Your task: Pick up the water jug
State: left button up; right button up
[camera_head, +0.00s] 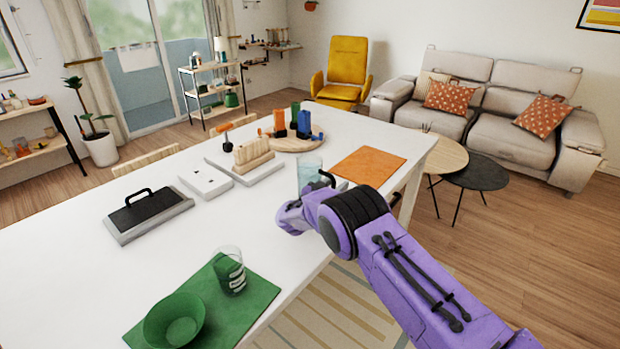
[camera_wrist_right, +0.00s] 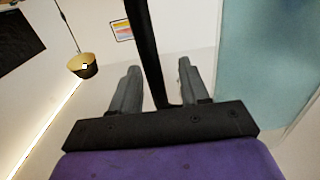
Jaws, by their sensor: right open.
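The water jug (camera_head: 309,168) is a translucent bluish vessel with a dark handle. It stands on the white table near its right edge in the head view, its lower part hidden behind my right arm. In the right wrist view, a pale teal surface at the right looks like the jug's body (camera_wrist_right: 262,55). My right gripper (camera_wrist_right: 158,78) is open, with its two grey fingers apart. A black bar, apparently the jug handle (camera_wrist_right: 146,45), runs between them. I cannot tell whether either finger touches it. My left gripper is not in view.
On the white table (camera_head: 60,265) lie an orange mat (camera_head: 368,166), a green mat (camera_head: 258,291) with a green bowl (camera_head: 174,320) and a glass (camera_head: 229,271), a black-handled block (camera_head: 148,213), and a round board (camera_head: 290,144) with coloured items.

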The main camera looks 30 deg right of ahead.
jog(key=shift+d+f, duration=0.1)
jog(key=shift+d, duration=0.45)
jog(key=shift+w+a, duration=0.1)
jog(key=shift+a, duration=0.05)
grip_shut()
dwell(0.7)
jog(key=shift+w, duration=0.1)
